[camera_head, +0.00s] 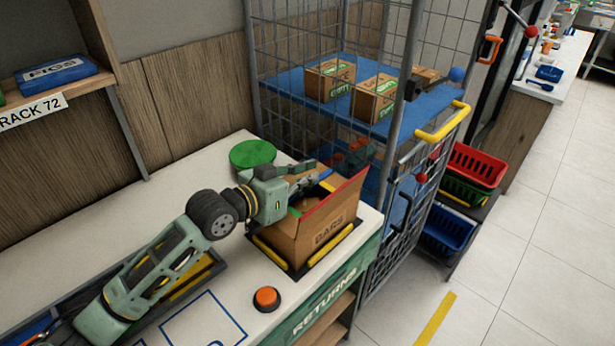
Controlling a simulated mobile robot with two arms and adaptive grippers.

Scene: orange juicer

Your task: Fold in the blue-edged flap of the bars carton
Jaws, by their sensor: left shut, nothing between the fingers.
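The open cardboard bars carton (322,232) stands on the counter in a dark tray with yellow side bars. Its red-edged flap (337,205) stands up and leans outward on the near right side. A green edge (294,212) shows on the left side, partly hidden by my arm. My left gripper (314,178) is shut and empty, over the carton's far left rim. I cannot tell whether it touches the blue-edged flap. My right gripper is not in view.
A green round lid (252,153) lies left of the carton. An orange button (266,298) sits on the counter in front. The white counter (190,170) is clear at the back.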

